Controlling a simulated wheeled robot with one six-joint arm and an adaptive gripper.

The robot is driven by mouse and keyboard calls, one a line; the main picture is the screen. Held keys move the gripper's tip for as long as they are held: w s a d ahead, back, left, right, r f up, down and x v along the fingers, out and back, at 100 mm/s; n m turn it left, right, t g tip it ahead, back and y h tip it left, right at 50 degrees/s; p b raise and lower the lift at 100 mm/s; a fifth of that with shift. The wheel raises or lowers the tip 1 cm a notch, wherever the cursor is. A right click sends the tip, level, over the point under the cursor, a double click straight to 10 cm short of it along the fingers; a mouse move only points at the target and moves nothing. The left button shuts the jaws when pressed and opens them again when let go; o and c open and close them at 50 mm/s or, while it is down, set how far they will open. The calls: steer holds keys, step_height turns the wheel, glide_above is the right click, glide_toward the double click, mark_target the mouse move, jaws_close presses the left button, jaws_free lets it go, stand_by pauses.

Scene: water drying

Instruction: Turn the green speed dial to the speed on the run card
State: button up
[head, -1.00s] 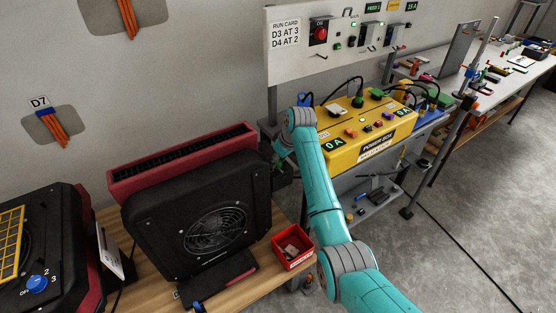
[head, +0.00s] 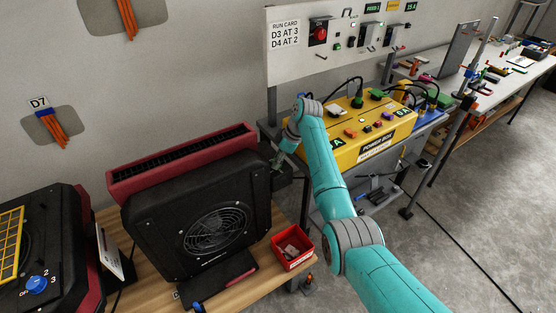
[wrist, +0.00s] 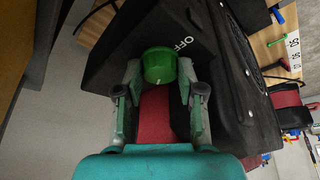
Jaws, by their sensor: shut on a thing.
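The green speed dial (wrist: 160,62) sits between my gripper's (wrist: 159,74) two fingertips in the wrist view, and the fingers are shut on it. A short white mark shows on the dial's near edge. The word OFF is printed on the black casing just right of the dial; its other numbers are not visible. In the head view my gripper (head: 279,160) is at the right side of the black and red air mover (head: 160,213), where the dial is hidden. The run card (head: 284,34) on the wall panel reads D3 AT 3, D4 AT 2.
A yellow power box (head: 350,148) stands behind my arm, with cables on it. A red bin (head: 292,247) sits on the wooden bench (head: 240,292) right of the air mover. Another unit with a blue dial (head: 37,284) is at the far left. Grey floor is open at right.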

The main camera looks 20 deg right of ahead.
steer(key=n+g, duration=0.1)
steer(key=n, duration=0.1)
steer(key=n+g, duration=0.1)
steer(key=n, duration=0.2)
steer(key=shift+w+y, duration=0.15)
steer(key=shift+y, duration=0.15)
steer(key=shift+n, duration=0.3)
steer(key=o, duration=0.9)
steer(key=shift+c, duration=0.2)
steer(key=v, duration=1.2)
